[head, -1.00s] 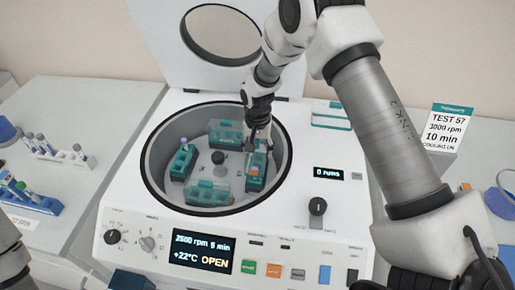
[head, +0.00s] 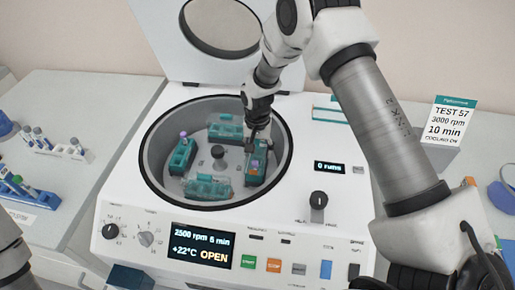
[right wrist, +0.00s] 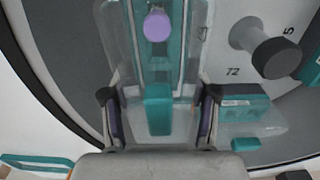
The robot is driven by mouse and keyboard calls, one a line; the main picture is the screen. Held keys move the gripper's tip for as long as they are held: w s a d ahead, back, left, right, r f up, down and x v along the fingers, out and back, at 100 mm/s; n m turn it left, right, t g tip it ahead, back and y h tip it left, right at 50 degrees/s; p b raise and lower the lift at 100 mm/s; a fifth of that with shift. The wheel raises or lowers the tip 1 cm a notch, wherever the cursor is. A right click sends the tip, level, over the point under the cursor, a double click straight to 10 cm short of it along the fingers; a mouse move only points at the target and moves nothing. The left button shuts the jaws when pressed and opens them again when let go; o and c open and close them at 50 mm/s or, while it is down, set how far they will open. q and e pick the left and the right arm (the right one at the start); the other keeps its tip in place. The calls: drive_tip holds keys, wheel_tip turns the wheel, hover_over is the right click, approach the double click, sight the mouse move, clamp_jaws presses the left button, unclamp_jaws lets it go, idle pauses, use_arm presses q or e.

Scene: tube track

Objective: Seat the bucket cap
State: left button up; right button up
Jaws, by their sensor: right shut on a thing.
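The right gripper (head: 258,140) reaches down into the centrifuge bowl, over the teal bucket (head: 255,172) on the bowl's right side. In the right wrist view its fingers (right wrist: 160,115) stand on both sides of a teal block (right wrist: 158,108) on a clear bucket cap (right wrist: 120,55); it is shut on this cap. The cap lies over or just above the bucket; I cannot tell whether it touches all round. A purple-topped tube (right wrist: 157,25) shows beyond the teal block. The left gripper is out of view.
Other teal buckets stand at the left (head: 182,157), back (head: 226,127) and front (head: 207,188) of the bowl, around the rotor's centre knob (head: 218,152). The lid (head: 220,30) is raised behind. Tube racks (head: 60,147) stand at left; a sign (head: 449,120) stands at right.

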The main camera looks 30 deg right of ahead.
drive_tip(key=shift+f+b, duration=0.45)
drive_tip(key=shift+f, duration=0.55)
drive_tip(key=shift+f, duration=0.15)
drive_tip(key=shift+f, duration=0.3)
drive_tip(key=o, duration=1.2)
wheel_tip(320, 180, up, 12)
drive_tip(key=shift+r, duration=0.1)
